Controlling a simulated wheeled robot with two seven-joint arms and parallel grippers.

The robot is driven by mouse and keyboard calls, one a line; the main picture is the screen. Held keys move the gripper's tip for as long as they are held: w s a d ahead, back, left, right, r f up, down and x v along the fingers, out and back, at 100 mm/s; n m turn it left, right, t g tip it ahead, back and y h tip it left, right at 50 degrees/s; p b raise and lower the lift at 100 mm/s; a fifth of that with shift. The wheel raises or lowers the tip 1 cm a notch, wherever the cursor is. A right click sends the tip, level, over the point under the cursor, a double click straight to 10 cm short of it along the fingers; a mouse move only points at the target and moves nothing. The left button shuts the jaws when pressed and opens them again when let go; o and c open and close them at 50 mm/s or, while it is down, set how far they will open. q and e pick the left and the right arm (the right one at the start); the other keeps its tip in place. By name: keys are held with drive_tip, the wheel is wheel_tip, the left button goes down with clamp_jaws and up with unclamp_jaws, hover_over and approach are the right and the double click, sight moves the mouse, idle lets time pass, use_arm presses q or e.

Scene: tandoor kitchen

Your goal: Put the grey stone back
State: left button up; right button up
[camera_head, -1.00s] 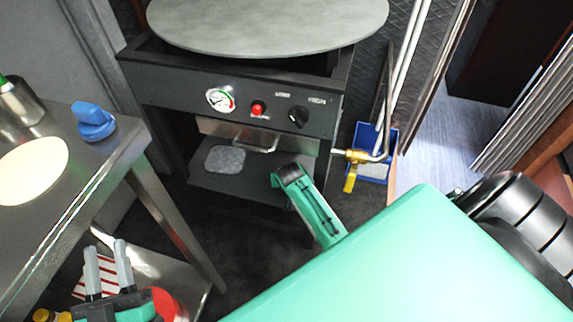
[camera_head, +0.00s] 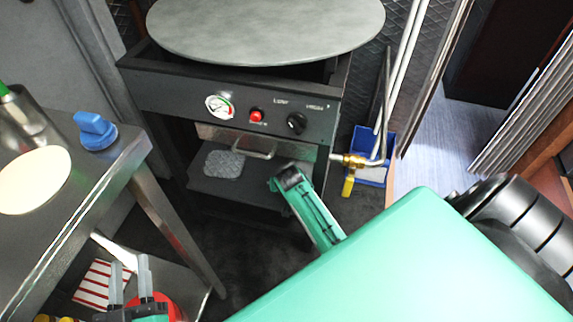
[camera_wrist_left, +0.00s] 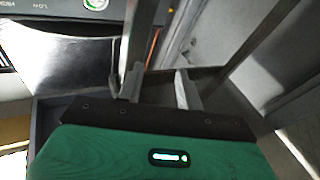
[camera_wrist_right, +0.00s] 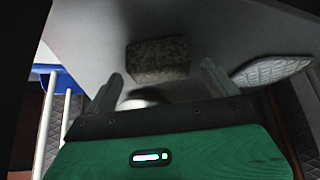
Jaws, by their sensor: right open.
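A rough grey-brown block (camera_wrist_right: 158,58), which looks like the grey stone, sits on a pale grey surface in the right wrist view. My right gripper (camera_wrist_right: 162,72) is open and empty. Its fingers spread wider than the block, which shows between them; I cannot tell how far ahead it lies.
The oven (camera_head: 230,95) carries a round grey slab (camera_head: 265,25). A quilted pad (camera_head: 224,164) lies on its shelf; it also shows in the right wrist view (camera_wrist_right: 272,72). A brass valve (camera_head: 350,160) and blue dustpan (camera_head: 375,150) are right. A steel table (camera_head: 95,180) stands left.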

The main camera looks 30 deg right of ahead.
drive_tip(key=p+v, duration=0.1)
drive_tip(key=v, duration=0.4)
drive_tip(key=shift+p, duration=0.3)
use_arm(q)
drive_tip(key=s+d+f+g, duration=0.2)
drive_tip(key=s+f+g, duration=0.2)
drive_tip(key=f, duration=0.4)
drive_tip(key=shift+f+g, duration=0.25)
drive_tip(key=shift+g, duration=0.55)
use_arm(e)
drive_tip(key=s+a+r+n+t+y, duration=0.3)
drive_tip(key=s+a+r+n+y, duration=0.1)
drive_tip(key=s+a+r, duration=0.6)
drive_tip(key=s+a+r+n+t+y, duration=0.4)
drive_tip(key=s+a+r, duration=0.5)
drive_tip(key=a, duration=0.7)
drive_tip(key=shift+s+r+t+y, duration=0.35)
drive_tip(key=shift+s+y, duration=0.45)
drive_tip(key=shift+s, duration=0.35)
use_arm(q)
drive_tip(key=shift+s, duration=0.1)
use_arm(e)
drive_tip(key=shift+a, duration=0.1)
